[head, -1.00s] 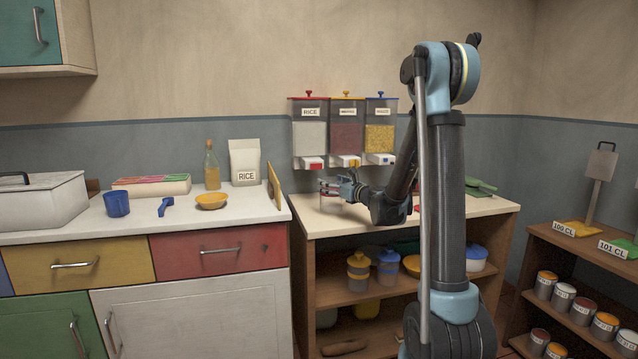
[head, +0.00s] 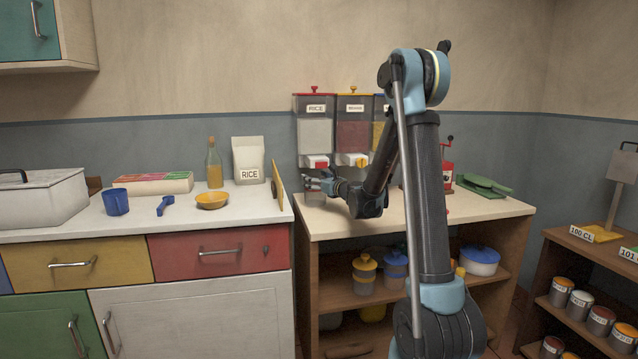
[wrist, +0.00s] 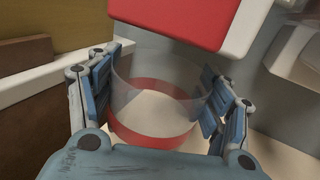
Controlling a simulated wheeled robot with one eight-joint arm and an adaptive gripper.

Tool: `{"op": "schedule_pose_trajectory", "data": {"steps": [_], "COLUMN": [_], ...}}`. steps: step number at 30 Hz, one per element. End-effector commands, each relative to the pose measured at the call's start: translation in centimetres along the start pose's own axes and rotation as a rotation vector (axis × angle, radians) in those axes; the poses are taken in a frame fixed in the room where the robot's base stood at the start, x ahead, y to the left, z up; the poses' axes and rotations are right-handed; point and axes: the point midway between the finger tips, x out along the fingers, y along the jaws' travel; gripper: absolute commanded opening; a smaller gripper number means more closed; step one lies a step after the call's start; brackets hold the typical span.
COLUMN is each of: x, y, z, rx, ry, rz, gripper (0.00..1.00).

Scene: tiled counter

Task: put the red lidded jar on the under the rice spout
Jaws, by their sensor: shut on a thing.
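My gripper (head: 316,182) is at the left end of the shelf unit's top, just below the rice dispenser (head: 315,130) and its red-fronted spout (head: 316,161). In the wrist view my gripper (wrist: 158,95) is shut on the clear jar with a red band (wrist: 150,148), a finger on each side. The jar looks upright; no lid shows over its top. The red spout block (wrist: 180,12) is above and just beyond the jar. Whether the jar's base touches the surface cannot be told. In the head view the jar is mostly hidden by the fingers.
An upright tan board (head: 278,183) stands at the counter's edge, close left of my gripper. A red grinder (head: 447,168) and green item (head: 484,185) stand farther right. The top's front is clear.

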Motion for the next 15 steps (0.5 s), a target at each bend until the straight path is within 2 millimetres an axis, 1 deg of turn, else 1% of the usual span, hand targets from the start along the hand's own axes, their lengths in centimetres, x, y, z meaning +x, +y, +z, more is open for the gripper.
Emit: {"op": "schedule_pose_trajectory", "data": {"steps": [2, 6, 12, 13, 15], "x": [-0.3, -0.9, -1.2, -1.2, -1.2], "y": [-0.5, -1.9, -2.4, -2.4, -2.4], "z": [-0.5, -0.5, -0.7, -0.7, -0.7], "rx": [0.001, 0.001, 0.001, 0.000, 0.000], "ry": [0.000, 0.000, 0.000, 0.000, 0.000], "rz": [-0.007, -0.022, -0.028, -0.028, -0.028], "gripper": [0.07, 0.07, 0.07, 0.79, 0.92]}}
